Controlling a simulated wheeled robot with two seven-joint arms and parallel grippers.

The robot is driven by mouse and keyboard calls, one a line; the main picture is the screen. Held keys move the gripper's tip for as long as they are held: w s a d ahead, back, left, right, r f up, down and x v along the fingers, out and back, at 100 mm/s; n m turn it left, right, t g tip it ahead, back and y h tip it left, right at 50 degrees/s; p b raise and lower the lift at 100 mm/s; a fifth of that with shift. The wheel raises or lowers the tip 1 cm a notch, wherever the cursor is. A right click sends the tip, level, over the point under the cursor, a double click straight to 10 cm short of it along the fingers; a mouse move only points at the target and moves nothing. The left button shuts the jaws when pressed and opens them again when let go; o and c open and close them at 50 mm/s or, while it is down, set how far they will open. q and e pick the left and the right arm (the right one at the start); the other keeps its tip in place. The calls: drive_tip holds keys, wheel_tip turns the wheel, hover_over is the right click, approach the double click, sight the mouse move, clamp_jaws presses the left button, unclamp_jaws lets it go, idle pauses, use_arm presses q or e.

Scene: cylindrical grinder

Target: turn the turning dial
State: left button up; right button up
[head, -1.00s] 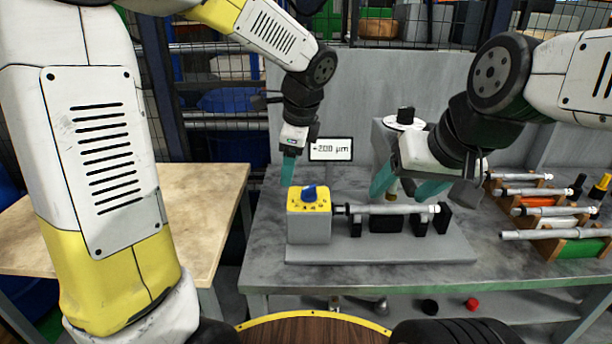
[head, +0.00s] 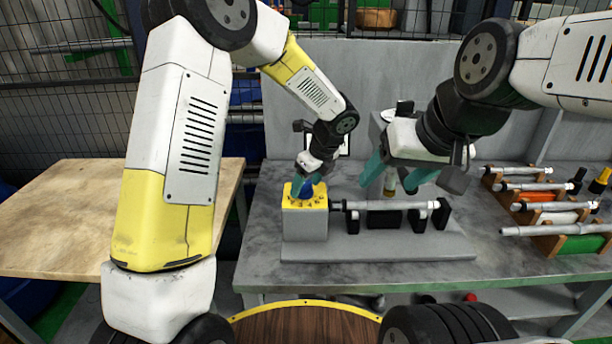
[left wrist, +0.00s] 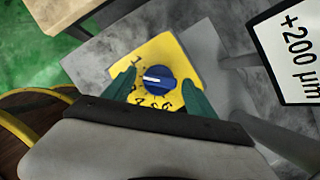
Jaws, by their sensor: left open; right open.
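The turning dial (left wrist: 157,80) is a blue knob with a white pointer mark, on a yellow numbered plate (left wrist: 182,66) on top of a grey block (head: 303,226). My left gripper (head: 308,188) is right above the dial in the head view and partly covers it. In the left wrist view its teal fingers (left wrist: 158,90) are open, one on each side of the knob, with gaps between. I cannot tell how far the fingertips are above the plate. My right gripper (head: 390,183) is open, over the shaft to the right of the dial.
A metal shaft (head: 385,205) lies in black supports on the grey base plate. A sign reading +200 µm (left wrist: 297,50) stands close to my left gripper. Wooden racks with several shafts (head: 548,210) are at the right. The wooden table (head: 70,215) at left is clear.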

use_arm(q)
drive_tip(key=shift+a+f, duration=0.1)
drive_tip(key=shift+f, duration=0.15)
drive_tip(key=c, duration=1.3)
drive_tip(key=shift+w+n+g+y, duration=0.1)
drive_tip(key=shift+n+g+y, duration=0.3)
drive_tip(key=shift+n, duration=1.05)
drive_tip(key=shift+w+n+g+y, duration=0.1)
drive_tip(key=shift+n+g, duration=0.5)
drive_tip(key=shift+n, duration=0.85)
